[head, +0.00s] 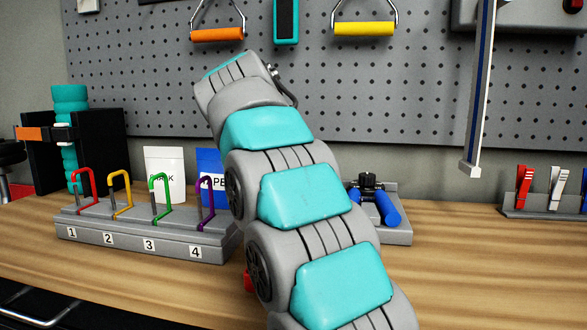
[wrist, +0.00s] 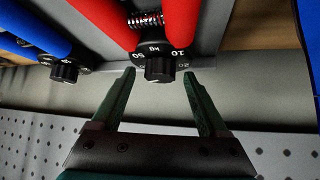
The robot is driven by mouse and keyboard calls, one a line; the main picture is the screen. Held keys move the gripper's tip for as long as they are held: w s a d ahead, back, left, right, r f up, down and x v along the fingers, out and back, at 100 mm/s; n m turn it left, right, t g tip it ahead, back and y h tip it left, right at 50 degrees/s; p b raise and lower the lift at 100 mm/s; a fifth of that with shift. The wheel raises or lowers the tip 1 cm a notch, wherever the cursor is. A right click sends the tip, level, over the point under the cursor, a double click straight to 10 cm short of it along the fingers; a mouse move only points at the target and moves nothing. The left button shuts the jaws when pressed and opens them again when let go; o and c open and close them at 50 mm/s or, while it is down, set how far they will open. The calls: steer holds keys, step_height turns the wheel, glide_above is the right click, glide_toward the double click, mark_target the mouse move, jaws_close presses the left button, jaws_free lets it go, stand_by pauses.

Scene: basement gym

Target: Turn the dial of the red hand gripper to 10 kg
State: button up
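The red hand gripper (wrist: 187,20) is at the top middle of the wrist view, with two red handles and a coil spring. Its black dial (wrist: 160,70) faces my gripper; white "kg" and numbers are printed around it, some too small to read surely. I cannot tell which number the dial is set to. My gripper (wrist: 159,75) is open, with one fingertip on each side of the dial; I see a gap on both sides. In the head view my arm hides my gripper and most of the red hand gripper.
A blue hand gripper with its own black dial (wrist: 64,71) is at left in the wrist view. In the head view, a grey rack (head: 150,240) with coloured hooks stands left of my arm, and a grey stand with a blue-handled tool (head: 387,207) stands right. A pegboard (head: 400,90) rises behind.

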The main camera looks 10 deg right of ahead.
jaws_close()
stand_by(0.4)
steer(key=shift+n, duration=0.3)
steer(key=shift+s+d+n+t+y, duration=0.15)
steer(key=shift+n+t+y, duration=0.45)
steer(key=shift+n+y, duration=0.35)
steer(key=n+t+y, duration=0.1)
steer(key=n+y, duration=0.2)
steer(key=n, duration=0.1)
steer(key=shift+d+r+n, duration=0.1)
steer(key=shift+d+n, duration=0.05)
steer(key=shift+n, duration=0.2)
steer(key=n+y, duration=0.3)
steer(key=shift+d, duration=0.2)
steer(key=shift+d+n+g+y, duration=0.1)
steer(key=shift+n+g+y, duration=0.5)
steer(key=shift+n+y, duration=0.95)
steer(key=shift+n+h, duration=0.4)
steer(key=shift+n, duration=0.05)
